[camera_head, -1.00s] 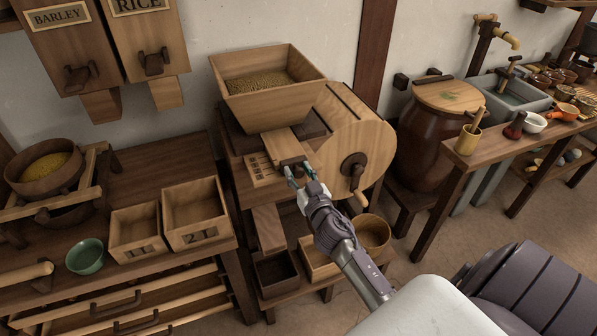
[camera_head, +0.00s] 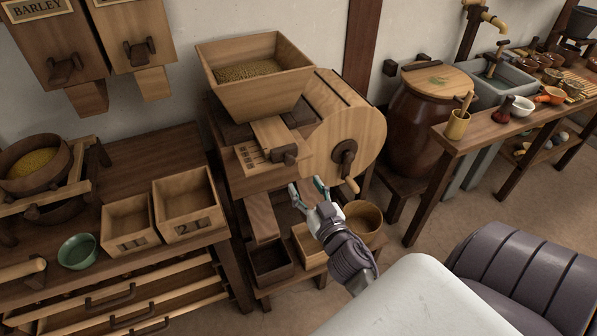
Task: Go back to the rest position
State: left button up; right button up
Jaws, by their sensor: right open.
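My right gripper (camera_head: 308,190) is open and empty. My left gripper is not in view.
Boxes and a round tub (camera_head: 362,220) sit on the low shelf below the mill. The left bench holds two numbered boxes (camera_head: 187,205), a green bowl (camera_head: 77,252) and a sieve (camera_head: 36,165). A lidded barrel (camera_head: 420,125) and a side table (camera_head: 480,137) stand right.

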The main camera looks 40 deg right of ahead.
jog(key=shift+s+a, duration=0.15)
jog(key=shift+s, duration=0.5)
jog(key=s+a+f+n+g+y, duration=0.1)
jog(key=s+a+f+g, duration=0.2)
jog(key=f, duration=0.8)
jog(key=s+a+f+n+g+y, duration=0.1)
jog(key=s+a+f+g, duration=0.15)
jog(key=f, duration=0.85)
jog(key=s+a+f+g+y, duration=0.2)
jog(key=s+a+f+g, duration=0.15)
jog(key=f, duration=0.85)
jog(key=s+f+n+g, duration=0.1)
jog(key=s+f+g, duration=0.1)
jog(key=s+f, duration=0.3)
jog(key=s+a+f+n+g, duration=0.1)
jog(key=s+f+g, duration=0.2)
jog(key=s, duration=1)
jog(key=s+f+n+g, duration=0.1)
jog(key=s+f+g, duration=0.1)
jog(key=s+f, duration=0.6)
jog(key=shift+s+a+f, duration=0.15)
jog(key=shift+s+f, duration=0.2)
jog(key=shift+s, duration=0.75)
